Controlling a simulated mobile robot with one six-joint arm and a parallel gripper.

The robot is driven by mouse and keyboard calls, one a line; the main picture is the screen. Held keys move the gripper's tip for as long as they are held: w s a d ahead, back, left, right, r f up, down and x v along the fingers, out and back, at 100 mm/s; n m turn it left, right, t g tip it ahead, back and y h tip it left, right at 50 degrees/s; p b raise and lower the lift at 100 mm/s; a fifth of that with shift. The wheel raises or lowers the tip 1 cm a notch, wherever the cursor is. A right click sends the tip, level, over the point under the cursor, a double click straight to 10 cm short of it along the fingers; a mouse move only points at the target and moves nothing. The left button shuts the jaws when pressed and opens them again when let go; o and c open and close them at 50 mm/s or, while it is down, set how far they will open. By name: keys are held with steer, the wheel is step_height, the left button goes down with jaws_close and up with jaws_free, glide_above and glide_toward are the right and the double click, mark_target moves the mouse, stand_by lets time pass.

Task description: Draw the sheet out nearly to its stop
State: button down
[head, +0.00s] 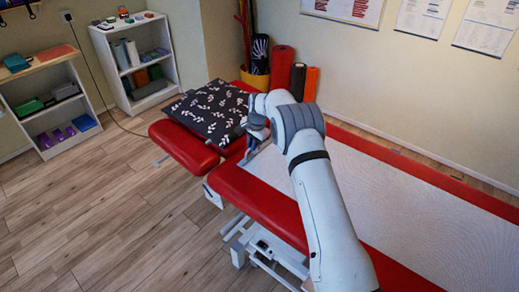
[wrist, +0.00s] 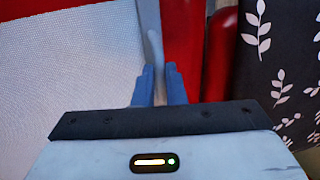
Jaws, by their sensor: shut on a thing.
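The white sheet (head: 400,200) lies along the red treatment table (head: 265,205), with red showing along its sides. It also shows at the left of the wrist view (wrist: 70,75), ending at a pale grey strip (wrist: 152,35) beside bare red padding. My gripper (wrist: 158,70) is shut on this strip at the sheet's end. In the head view my gripper (head: 252,143) is at the head end of the table, close to the gap before the headrest; my arm hides part of the sheet and the grip.
Rolled mats (head: 282,68) and a yellow pot (head: 255,80) stand behind. Shelves (head: 140,60) are at the back left. The wooden floor (head: 110,200) at left is clear.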

steer(key=shift+w+a, duration=0.55)
steer(key=c, duration=1.6)
jaws_free()
steer(key=shift+c, duration=0.2)
steer(key=shift+o, duration=0.8)
steer(key=shift+a, duration=0.1)
steer(key=r, duration=0.5)
steer(key=s+d+r, duration=0.1)
steer(key=r, duration=0.1)
steer(key=shift+d+r+b, duration=0.1)
steer(key=shift+r+b, duration=0.25)
